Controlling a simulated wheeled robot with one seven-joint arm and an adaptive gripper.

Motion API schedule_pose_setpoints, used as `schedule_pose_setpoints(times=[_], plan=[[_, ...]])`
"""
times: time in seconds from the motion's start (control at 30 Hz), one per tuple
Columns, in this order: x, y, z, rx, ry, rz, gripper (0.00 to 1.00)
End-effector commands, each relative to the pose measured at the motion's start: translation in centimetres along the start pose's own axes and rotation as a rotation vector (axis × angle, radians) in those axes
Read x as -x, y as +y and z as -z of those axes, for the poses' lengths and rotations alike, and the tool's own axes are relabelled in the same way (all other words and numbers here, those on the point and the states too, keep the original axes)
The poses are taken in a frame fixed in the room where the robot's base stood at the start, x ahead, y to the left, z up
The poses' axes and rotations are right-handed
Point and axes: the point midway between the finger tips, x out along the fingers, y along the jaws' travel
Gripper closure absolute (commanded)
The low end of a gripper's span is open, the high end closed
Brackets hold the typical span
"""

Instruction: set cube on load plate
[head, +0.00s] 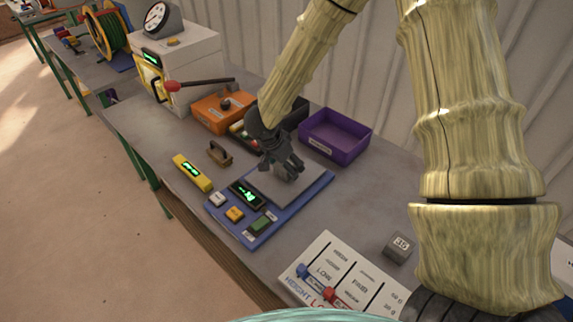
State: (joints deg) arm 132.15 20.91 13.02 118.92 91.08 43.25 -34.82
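A blue scale-like unit (262,225) with a flat grey plate (308,186), a lit green display (247,195) and several buttons lies on the bench. I take the grey plate to be the load plate. My gripper (285,173) points down at the plate, its dark fingers over or at its surface. Whether it is open, or has a cube between its fingers, I cannot tell. A small grey cube marked 35 (399,247) sits on the bench to the right, apart from the gripper.
A purple tray (335,136) and an orange box (222,113) stand behind. A white machine (185,62) with a gauge and red-knobbed lever (205,85) stands at left. A yellow device (191,172), brown handled block (219,153) and white labelled board (345,277) lie nearby.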

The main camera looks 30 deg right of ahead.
Motion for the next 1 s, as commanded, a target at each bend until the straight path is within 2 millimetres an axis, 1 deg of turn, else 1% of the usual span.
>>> schedule_pose_setpoints(times=[0.17,0.4,0.6,0.8,1.0], plan=[[2.4,-0.1,-0.1,0.000,-0.001,0.004,0.25],[6.4,-0.1,0.0,-0.001,0.001,0.004,0.25],[9.4,-0.1,0.0,-0.001,0.000,0.003,0.25],[11.1,-0.1,0.0,-0.001,0.000,0.002,0.25],[11.5,0.0,0.0,0.000,0.001,0.001,0.25]])
